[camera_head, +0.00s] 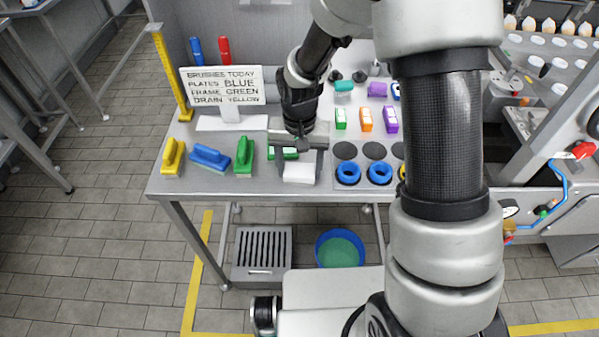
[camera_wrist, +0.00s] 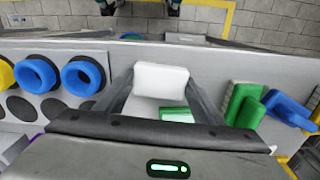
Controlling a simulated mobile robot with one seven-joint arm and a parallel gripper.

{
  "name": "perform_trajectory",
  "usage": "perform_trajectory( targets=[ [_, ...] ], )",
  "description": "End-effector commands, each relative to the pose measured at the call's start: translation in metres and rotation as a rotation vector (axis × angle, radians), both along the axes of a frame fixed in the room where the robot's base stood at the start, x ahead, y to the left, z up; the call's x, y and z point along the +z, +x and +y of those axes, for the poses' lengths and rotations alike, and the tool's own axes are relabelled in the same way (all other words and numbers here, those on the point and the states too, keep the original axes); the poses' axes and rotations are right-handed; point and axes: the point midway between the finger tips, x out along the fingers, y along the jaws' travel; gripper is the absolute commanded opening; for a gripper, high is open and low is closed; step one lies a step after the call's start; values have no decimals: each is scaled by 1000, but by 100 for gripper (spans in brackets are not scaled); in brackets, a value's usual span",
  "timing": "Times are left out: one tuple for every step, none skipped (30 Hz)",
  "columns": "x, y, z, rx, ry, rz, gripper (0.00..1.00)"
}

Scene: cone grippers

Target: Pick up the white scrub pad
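The white scrub pad (camera_head: 299,172) is near the front edge of the table, left of the blue rings. In the wrist view the white scrub pad (camera_wrist: 161,83) sits between the two fingertips of my gripper (camera_wrist: 160,77), which meet its left and right sides. My gripper (camera_head: 300,163) points down over the pad and looks shut on it. I cannot tell whether the pad touches the table. A green and white pad (camera_wrist: 177,115) lies behind it, partly covered by my gripper in the head view.
Blue rings (camera_head: 348,173) sit to the right. A sign (camera_head: 222,86) stands behind. Green, orange and purple boxes (camera_head: 366,119) are at the back right. A crate (camera_head: 262,250) is below the table.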

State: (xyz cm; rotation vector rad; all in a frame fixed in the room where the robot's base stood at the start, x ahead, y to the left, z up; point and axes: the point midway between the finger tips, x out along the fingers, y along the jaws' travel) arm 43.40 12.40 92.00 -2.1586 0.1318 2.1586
Motion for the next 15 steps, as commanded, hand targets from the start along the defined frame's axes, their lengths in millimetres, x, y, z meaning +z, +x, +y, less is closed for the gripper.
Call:
perform_trajectory(
  targets=[
    [0,0,0,0,0,0,44],
    [0,0,0,0,0,0,41],
    [0,0,0,0,0,0,41],
    [0,0,0,0,0,0,41],
    [0,0,0,0,0,0,41],
    [0,0,0,0,0,0,41],
    [0,0,0,0,0,0,41],
    [0,0,0,0,0,0,41],
    [2,0,0,0,0,-1,41],
    [3,0,0,0,0,-1,41],
    [6,0,0,0,0,-1,41],
    [10,1,0,-1,1,-2,41],
    [15,1,0,-1,1,-4,41],
    [20,1,0,-1,1,-4,41],
    [28,1,0,0,1,-4,41]
  ],
)
